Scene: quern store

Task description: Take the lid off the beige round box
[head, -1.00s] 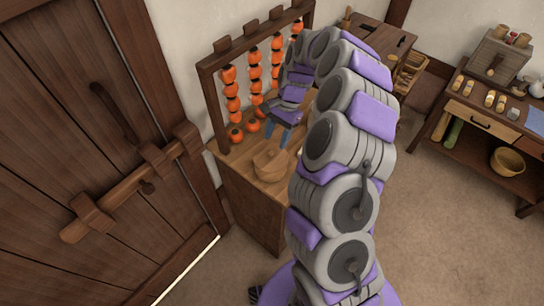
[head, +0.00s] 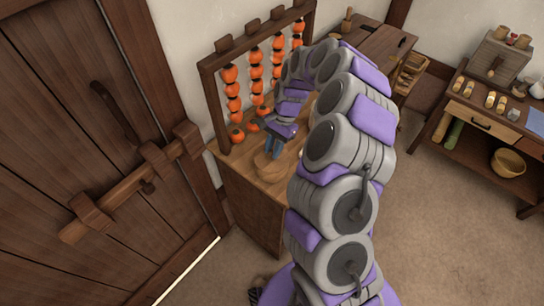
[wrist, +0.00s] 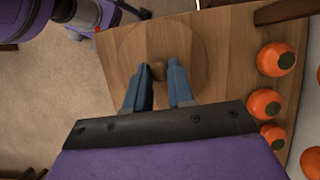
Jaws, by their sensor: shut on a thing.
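The beige round box (head: 264,172) stands on a wooden cabinet top below the fruit rack. Its round wooden lid (wrist: 190,40) fills the middle of the wrist view, with a small knob (wrist: 159,72) at its centre. My gripper (wrist: 159,75) is over the lid with its two blue fingers on either side of the knob, shut on it. In the head view my gripper (head: 272,150) comes down on the box from above. The lid appears to sit on the box; I cannot tell whether there is a gap beneath it.
A wooden rack with strings of orange fruit (head: 255,75) stands behind the box. Loose orange fruits (wrist: 275,59) lie to the right in the wrist view. A plank door (head: 80,150) is at the left.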

